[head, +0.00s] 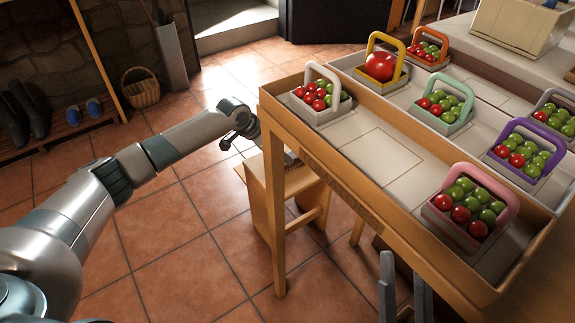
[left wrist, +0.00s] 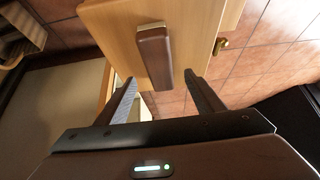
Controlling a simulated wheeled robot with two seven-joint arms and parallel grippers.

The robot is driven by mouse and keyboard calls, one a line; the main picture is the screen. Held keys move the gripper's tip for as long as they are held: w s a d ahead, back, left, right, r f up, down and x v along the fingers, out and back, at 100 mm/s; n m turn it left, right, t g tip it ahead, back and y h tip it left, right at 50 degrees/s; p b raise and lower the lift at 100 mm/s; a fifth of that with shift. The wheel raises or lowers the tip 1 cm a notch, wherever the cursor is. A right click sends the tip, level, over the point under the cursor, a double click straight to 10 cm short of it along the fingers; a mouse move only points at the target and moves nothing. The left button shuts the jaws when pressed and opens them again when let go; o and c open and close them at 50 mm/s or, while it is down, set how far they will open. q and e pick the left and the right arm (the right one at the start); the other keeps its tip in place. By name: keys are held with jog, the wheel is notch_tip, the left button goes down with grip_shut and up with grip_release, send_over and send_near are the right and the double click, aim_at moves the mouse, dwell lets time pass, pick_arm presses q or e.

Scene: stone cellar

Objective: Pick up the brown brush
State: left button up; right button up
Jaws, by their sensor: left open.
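The brown brush (left wrist: 154,58) shows in the left wrist view as a dark brown block on a light wooden surface (left wrist: 105,25). My left gripper (left wrist: 160,78) is open, with one finger on each side of the brush's near end in that view. I cannot tell whether either finger touches it. In the head view my left arm reaches over a low wooden stand (head: 262,190) beside the table, and the gripper's fingers and the brush cannot be made out there. My right gripper (head: 403,266) shows at the bottom of the head view, its two fingers apart and empty.
A long wooden table (head: 405,225) with raised rims stands right of the left arm, close to it. It holds several small baskets of red and green balls, such as a pink-handled one (head: 468,215). A wicker basket (head: 141,90) stands on the open tiled floor behind.

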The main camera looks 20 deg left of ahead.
pick_arm(q)
jog(key=shift+w+d+f, duration=0.2)
jog(key=shift+w+f, duration=0.1)
jog(key=shift+f, duration=0.25)
pick_arm(e)
jog(key=shift+d+r+t, duration=0.3)
jog(key=shift+r+t, duration=0.1)
jog(key=shift+r, duration=0.1)
